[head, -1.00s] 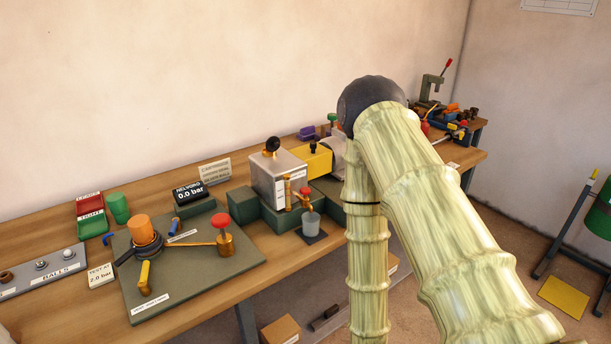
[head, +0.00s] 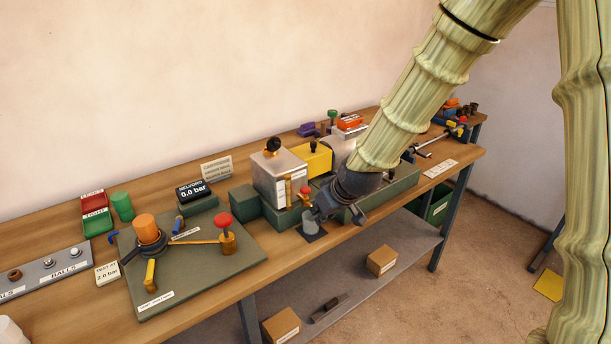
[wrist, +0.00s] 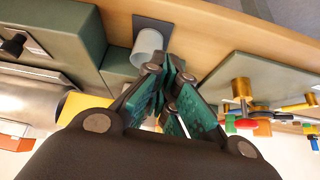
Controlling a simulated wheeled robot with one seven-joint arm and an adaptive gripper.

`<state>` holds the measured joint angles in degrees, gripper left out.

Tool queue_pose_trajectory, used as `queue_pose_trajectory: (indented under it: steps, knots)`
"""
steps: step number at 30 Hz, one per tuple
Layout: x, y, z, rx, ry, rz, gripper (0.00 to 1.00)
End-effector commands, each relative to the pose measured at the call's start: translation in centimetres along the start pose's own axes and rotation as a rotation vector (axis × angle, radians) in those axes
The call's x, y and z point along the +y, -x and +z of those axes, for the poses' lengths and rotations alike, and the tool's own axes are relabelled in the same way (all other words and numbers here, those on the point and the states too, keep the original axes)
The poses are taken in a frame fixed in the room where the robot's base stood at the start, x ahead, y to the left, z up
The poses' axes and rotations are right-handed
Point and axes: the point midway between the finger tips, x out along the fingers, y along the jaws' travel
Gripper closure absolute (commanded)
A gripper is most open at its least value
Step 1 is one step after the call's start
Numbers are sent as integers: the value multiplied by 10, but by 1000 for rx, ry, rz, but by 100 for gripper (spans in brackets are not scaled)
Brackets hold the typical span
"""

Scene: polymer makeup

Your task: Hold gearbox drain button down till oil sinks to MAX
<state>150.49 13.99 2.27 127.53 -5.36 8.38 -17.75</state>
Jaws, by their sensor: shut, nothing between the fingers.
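The grey metal gearbox (head: 277,180) stands on a green base on the bench, with a black knob on its top and a brass sight tube (head: 288,191) on its front. The oil level is too small to read. A red button (head: 304,191) on a brass fitting sits just right of the tube. A grey cup (head: 310,224) stands below on a dark mat; it also shows in the wrist view (wrist: 148,42). My gripper (head: 318,213) is shut and empty, close to the front right of the button and cup. I cannot tell whether it touches either. The wrist view does not clearly show the button.
Left of the gearbox is a green plate (head: 200,277) with an orange cylinder and a red knob (head: 222,219). A yellow block (head: 318,158) stands behind right. Green housings flank the gearbox. Free floor lies in front of the bench; boxes sit on the lower shelf (head: 350,285).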

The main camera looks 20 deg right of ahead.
Motion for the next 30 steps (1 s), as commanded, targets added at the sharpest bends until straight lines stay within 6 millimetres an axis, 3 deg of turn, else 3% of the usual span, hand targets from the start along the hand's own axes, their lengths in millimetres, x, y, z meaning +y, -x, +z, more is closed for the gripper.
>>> queue_pose_trajectory:
  steps: [1, 6, 12, 18, 30]
  knots:
    - [2, 19, -22, 30, 13, 0, 100]
    - [7, 69, -72, 97, 61, -3, 100]
    - [10, 109, -106, 145, 99, -3, 100]
    - [10, 121, -115, 157, 110, -3, 100]
    - [10, 118, -115, 156, 110, -3, 100]
